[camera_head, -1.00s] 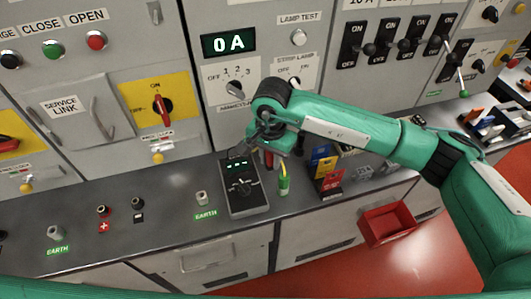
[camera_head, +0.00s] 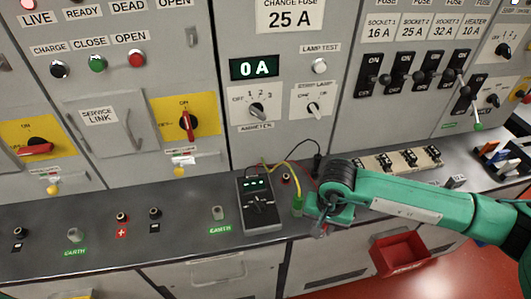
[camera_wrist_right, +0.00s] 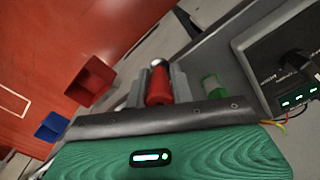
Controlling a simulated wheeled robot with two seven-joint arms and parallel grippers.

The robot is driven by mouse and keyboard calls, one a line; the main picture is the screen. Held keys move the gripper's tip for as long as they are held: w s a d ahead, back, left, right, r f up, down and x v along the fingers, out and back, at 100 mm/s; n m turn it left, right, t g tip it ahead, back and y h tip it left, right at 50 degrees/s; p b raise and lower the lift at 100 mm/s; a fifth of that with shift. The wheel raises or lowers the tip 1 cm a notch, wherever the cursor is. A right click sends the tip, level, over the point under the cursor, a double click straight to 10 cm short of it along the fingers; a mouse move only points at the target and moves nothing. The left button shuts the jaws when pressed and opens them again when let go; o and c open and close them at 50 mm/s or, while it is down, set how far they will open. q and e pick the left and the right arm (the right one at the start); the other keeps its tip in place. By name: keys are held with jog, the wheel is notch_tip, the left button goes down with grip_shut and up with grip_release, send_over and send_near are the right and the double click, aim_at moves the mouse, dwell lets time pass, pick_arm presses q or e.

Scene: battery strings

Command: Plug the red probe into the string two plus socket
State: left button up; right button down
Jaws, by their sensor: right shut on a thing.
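In the head view the probe is mostly hidden by the gripper, which is near the counter's front edge, right of the meter (camera_head: 258,207). A socket with a red plus label (camera_head: 121,230) stands on the left of the counter, well away from the gripper. A socket with a black label (camera_head: 154,213) is beside it. No string number is readable. My left gripper is not in view.
A green probe or plug (camera_head: 298,206) with a yellow lead stands between meter and gripper. A black lead runs to a black plug (camera_head: 317,166) behind. Earth sockets (camera_head: 218,213) stand left of the meter. A red bin (camera_head: 398,255) is below the counter.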

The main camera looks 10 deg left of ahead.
jog(key=s+d+f+n, duration=0.3)
jog(key=s+d+f, duration=0.2)
jog(key=d, duration=0.5)
jog(key=shift+s+f, duration=0.2)
jog(key=shift+f, duration=1.1)
jog(key=shift+d, duration=0.1)
